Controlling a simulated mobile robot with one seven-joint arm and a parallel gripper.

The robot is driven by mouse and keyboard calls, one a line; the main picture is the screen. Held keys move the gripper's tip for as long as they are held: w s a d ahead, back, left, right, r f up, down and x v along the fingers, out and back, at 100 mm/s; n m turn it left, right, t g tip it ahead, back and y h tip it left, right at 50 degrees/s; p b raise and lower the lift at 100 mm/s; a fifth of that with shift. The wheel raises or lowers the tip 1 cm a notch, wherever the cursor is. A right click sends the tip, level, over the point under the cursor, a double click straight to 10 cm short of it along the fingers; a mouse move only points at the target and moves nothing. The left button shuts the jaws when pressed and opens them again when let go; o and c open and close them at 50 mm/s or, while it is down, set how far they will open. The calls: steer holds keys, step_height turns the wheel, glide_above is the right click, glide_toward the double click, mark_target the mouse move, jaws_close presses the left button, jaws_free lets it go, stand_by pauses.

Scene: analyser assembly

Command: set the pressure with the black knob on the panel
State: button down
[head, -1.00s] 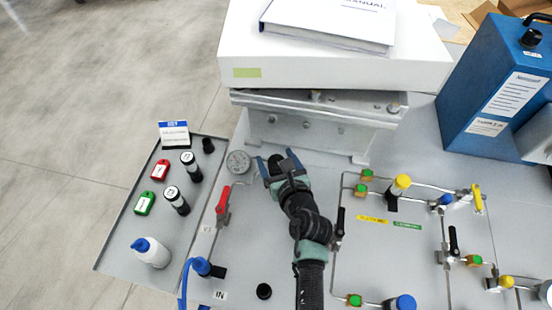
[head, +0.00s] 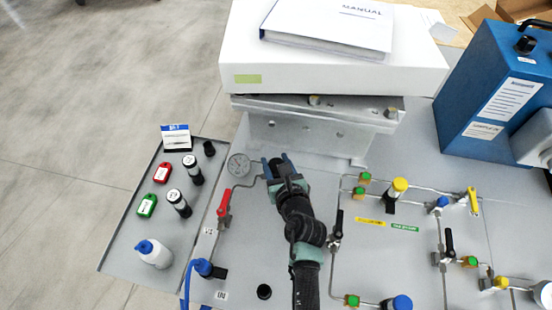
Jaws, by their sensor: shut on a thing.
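My gripper (head: 275,166) is low over the grey panel (head: 330,290), just right of the round pressure gauge (head: 239,166). Its blue fingertips are shut on a dark thing between them, which I take to be the black knob (head: 274,170). My gripper hides most of it. A thin pipe runs from the red-handled valve (head: 224,204) toward the gripped spot. The gauge has a pale dial; its reading is too small to tell.
A black round cap (head: 264,291) sits near the panel's front. Black-handled (head: 337,224) and yellow valves (head: 399,186) with piping stand on the right. A metal stand (head: 330,125) is close behind my gripper. A side tray (head: 118,270) holds bottles and tags.

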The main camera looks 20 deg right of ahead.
steer(key=shift+w+a+r+m+h+p, duration=0.15)
steer(key=shift+m+h+p, duration=0.45)
steer(key=shift+p, duration=1.45)
steer(key=shift+d+r+m+h+p, duration=0.15)
steer(key=shift+m+h+p, duration=0.4)
steer(key=shift+p, duration=1.5)
steer(key=shift+f+g+h+p, duration=0.25)
steer(key=shift+g+h+p, duration=0.2)
steer(key=shift+p, duration=0.25)
steer(key=shift+c, duration=1.5)
jaws_free()
steer(key=shift+s, duration=0.2)
steer(key=p+v, duration=0.4)
steer(key=v, duration=0.9)
steer(key=shift+w+f, duration=0.1)
